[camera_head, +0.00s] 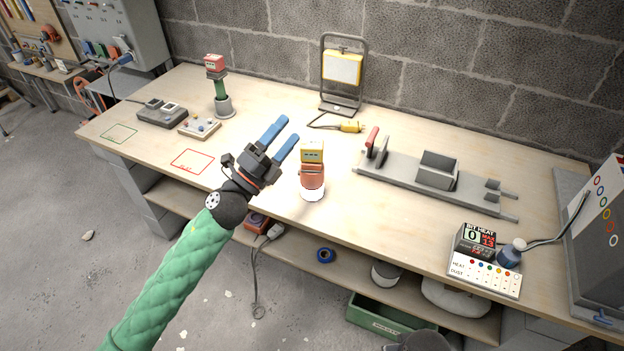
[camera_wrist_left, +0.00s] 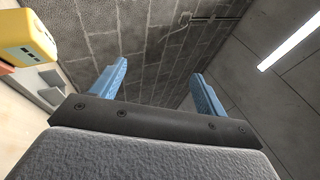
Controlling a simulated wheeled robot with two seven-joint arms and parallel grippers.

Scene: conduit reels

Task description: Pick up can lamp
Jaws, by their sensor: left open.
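A small can-shaped lamp (camera_head: 313,178) stands upright near the middle of the bench, with a yellow block head, an orange-red body and a white base. I take it for the can lamp. My left gripper (camera_head: 288,131) is open and empty, its blue fingers above the bench just left of the lamp and pointing toward the wall. In the left wrist view the lamp's yellow head (camera_wrist_left: 25,36) shows at the upper left, outside the open fingers (camera_wrist_left: 160,75). The lamp's base is not visible there. My right gripper is not in view.
A framed work light (camera_head: 341,68) stands at the back. A red-headed green tool sits in a grey holder (camera_head: 223,107) at left. A grey fixture rail (camera_head: 405,182) lies right of the lamp, with a heat display box (camera_head: 476,240) in front.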

